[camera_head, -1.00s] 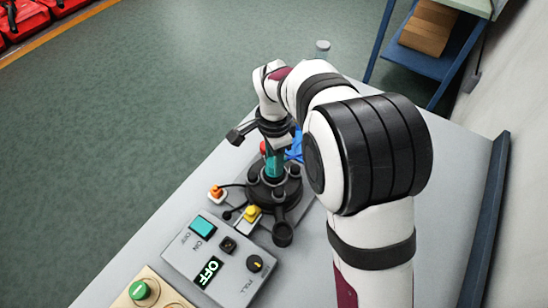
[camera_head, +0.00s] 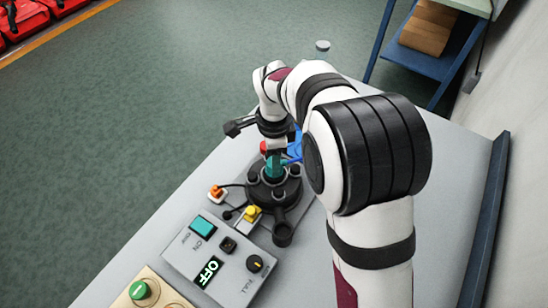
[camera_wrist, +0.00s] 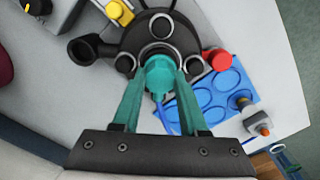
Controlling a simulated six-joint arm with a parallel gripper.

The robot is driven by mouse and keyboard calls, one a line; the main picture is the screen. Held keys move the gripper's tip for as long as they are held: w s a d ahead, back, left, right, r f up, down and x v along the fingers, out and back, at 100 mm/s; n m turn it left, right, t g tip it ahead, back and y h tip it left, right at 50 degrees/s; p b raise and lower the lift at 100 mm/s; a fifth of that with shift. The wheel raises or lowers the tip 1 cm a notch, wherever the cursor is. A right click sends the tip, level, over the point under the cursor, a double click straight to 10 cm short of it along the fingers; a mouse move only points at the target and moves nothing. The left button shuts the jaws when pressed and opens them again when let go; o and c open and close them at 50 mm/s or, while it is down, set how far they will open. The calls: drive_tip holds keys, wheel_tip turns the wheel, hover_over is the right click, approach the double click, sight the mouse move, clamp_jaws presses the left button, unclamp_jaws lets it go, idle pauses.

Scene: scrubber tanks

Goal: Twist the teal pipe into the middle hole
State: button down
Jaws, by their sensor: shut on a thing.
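The teal pipe (camera_head: 273,168) stands upright at the centre of the round black hub (camera_head: 264,192), where the middle hole is. In the wrist view the teal pipe (camera_wrist: 159,75) sits between the tips of my two teal fingers. My gripper (camera_wrist: 158,82) is shut on it, straight above the hub, and also shows in the head view (camera_head: 274,160). The pipe's lower end and the middle hole are hidden, so I cannot tell how deep it sits. Several black-rimmed ports ring the hub.
A control box (camera_head: 217,258) with an OFF display stands in front of the hub. Orange (camera_head: 216,191) and yellow (camera_head: 251,212) connectors and a red knob (camera_wrist: 217,60) sit close around it. A blue tray (camera_wrist: 210,100) with round recesses lies beside it. Bare tabletop is at the right.

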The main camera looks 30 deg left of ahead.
drive_tip(key=shift+f, duration=0.2)
unclamp_jaws()
idle(0.6)
drive_tip(key=shift+r, duration=3.55)
